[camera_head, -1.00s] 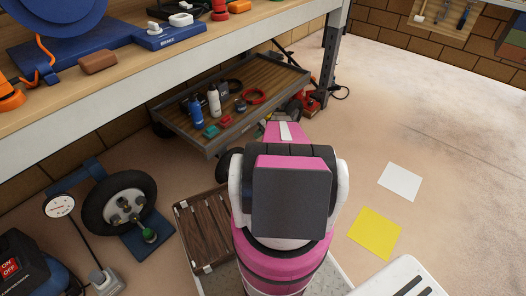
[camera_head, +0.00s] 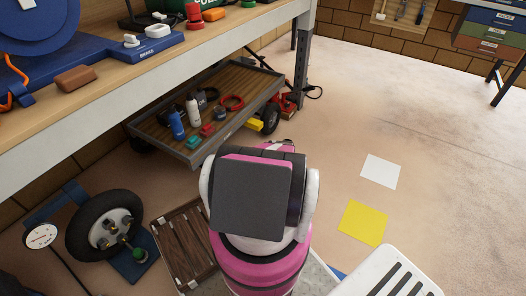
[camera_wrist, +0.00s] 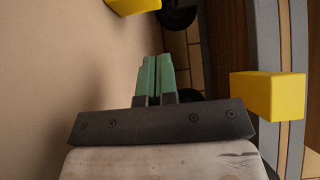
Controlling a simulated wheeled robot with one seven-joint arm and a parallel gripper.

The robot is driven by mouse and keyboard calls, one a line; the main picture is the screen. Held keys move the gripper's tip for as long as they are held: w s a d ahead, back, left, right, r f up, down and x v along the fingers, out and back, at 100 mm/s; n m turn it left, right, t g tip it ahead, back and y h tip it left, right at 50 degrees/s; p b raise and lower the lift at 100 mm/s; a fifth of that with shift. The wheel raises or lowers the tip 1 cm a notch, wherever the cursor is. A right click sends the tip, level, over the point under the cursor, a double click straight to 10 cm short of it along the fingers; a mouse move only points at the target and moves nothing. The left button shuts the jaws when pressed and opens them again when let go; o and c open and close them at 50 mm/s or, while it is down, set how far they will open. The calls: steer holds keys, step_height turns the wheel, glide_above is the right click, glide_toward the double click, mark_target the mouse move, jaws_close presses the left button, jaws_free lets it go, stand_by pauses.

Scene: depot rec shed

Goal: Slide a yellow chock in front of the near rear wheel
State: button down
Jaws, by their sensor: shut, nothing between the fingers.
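A low trolley (camera_head: 190,155) with a wooden deck and grey rim stands under the workbench. Its near right wheel (camera_head: 270,119) is black, and a yellow chock (camera_head: 254,125) shows just left of it. In the wrist view, one yellow block (camera_wrist: 268,97) is close to my gripper on the right, beside a grey rail. Another yellow block (camera_wrist: 133,5) is cut off at the top, next to a dark wheel (camera_wrist: 178,14). My gripper (camera_wrist: 155,60) has green fingertips, shut and empty, apart from both blocks. In the head view my arm hides it.
The workbench (camera_head: 190,60) overhangs the trolley, with its metal leg (camera_head: 303,60) at the right. The floor to the right is open, with yellow (camera_head: 363,222) and white (camera_head: 380,171) squares.

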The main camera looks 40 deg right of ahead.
steer(key=x, duration=0.6)
steer(key=shift+w+a+r, duration=0.1)
steer(key=shift+a, duration=0.25)
steer(key=shift+s+a, duration=0.2)
steer(key=shift+a, duration=0.35)
steer(key=shift+s+a, duration=0.2)
steer(key=shift+a, duration=0.4)
steer(key=shift+s+a, duration=0.25)
steer(key=shift+a, duration=0.55)
